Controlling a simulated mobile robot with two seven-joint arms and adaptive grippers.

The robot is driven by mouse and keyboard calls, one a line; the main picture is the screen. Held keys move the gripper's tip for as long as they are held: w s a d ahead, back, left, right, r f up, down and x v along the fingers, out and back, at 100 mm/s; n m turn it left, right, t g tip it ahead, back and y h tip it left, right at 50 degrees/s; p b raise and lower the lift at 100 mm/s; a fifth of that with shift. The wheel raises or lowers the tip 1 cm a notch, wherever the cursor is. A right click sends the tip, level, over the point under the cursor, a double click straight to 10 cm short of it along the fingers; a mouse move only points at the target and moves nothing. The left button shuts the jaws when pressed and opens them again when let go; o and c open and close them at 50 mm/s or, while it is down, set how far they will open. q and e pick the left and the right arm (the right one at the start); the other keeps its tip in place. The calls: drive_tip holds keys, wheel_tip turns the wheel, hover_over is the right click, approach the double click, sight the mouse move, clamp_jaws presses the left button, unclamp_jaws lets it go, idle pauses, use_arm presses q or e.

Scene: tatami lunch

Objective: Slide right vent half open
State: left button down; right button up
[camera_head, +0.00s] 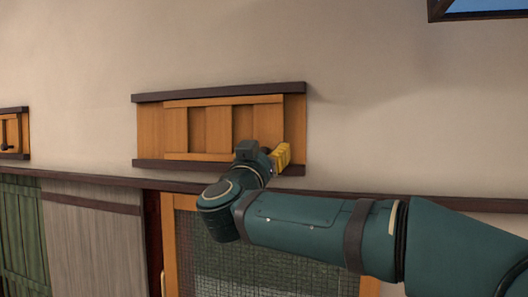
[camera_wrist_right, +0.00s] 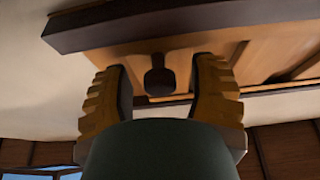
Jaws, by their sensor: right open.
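The right vent (camera_head: 218,128) is a wooden slatted panel between two dark horizontal rails on the wall, in the middle of the head view. In the right wrist view, the vent's wood (camera_wrist_right: 215,38) fills the upper part. A dark round knob (camera_wrist_right: 159,82) stands out from it. My right gripper (camera_head: 281,157) is at the lower right end of the vent. Its yellow fingers are open on either side of the knob, with a visible gap on each side. The knob is hidden behind the gripper in the head view. My left gripper is not in view.
A second vent (camera_head: 12,133) with a dark knob shows at the left edge. A dark beam (camera_head: 95,180) runs along the wall below both vents. Below it are a mesh-panelled wooden door (camera_head: 240,260) and a green board panel (camera_head: 20,230). The wall right of the vent is bare.

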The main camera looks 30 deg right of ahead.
clamp_jaws()
drive_tip(key=shift+w+a+p, duration=0.35)
drive_tip(key=shift+w, duration=0.05)
drive_tip(key=shift+w+a+p, duration=0.35)
drive_tip(key=shift+w+a, duration=0.25)
drive_tip(key=shift+w, duration=0.2)
unclamp_jaws()
drive_tip(key=shift+s, duration=0.1)
drive_tip(key=shift+a, duration=0.1)
